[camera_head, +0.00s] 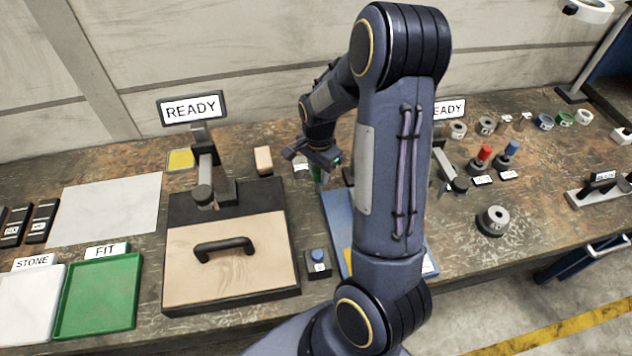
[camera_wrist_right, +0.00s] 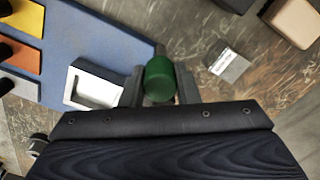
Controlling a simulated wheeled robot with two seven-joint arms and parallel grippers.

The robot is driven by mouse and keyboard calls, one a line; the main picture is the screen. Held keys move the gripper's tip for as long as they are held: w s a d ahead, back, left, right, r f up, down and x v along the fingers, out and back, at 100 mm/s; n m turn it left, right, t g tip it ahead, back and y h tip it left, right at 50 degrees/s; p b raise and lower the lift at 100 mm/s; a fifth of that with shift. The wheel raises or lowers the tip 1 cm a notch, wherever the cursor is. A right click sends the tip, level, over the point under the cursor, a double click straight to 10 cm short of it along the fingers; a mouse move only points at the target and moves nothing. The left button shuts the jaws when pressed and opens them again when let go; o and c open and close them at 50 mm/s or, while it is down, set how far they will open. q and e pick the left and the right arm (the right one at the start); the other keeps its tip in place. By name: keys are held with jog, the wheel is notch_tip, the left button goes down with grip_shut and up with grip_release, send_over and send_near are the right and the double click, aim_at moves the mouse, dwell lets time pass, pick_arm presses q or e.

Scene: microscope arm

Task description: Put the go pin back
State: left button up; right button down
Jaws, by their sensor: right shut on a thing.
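My right gripper (camera_head: 318,162) is at the back of the bench, near the far left corner of the blue board (camera_head: 337,212). In the right wrist view the gripper (camera_wrist_right: 160,88) is shut on a pin with a green cylindrical handle (camera_wrist_right: 158,80), which I take to be the go pin. The handle sits between the fingers, and its lower end is hidden. A bit of green also shows under the gripper in the head view (camera_head: 316,174). A white slotted piece (camera_wrist_right: 93,86) lies on the blue board beside the gripper. My left gripper is not in view.
A small label (camera_wrist_right: 229,65) and a wooden block (camera_head: 263,160) are near the gripper. The fixture with a black handle (camera_head: 224,246) stands to the left, beside a green tray (camera_head: 98,296). Red (camera_head: 484,154) and blue (camera_head: 511,148) handled pins stand at right. My right arm hides much of the blue board.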

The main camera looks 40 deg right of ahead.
jog(key=shift+w+f, duration=0.35)
jog(key=shift+f, duration=0.15)
jog(key=f+b, duration=0.3)
jog(key=shift+w+f, duration=0.2)
jog(key=shift+w, duration=0.1)
jog(key=shift+f, duration=0.1)
jog(key=shift+f, duration=0.15)
jog(key=c, duration=1.1)
grip_release()
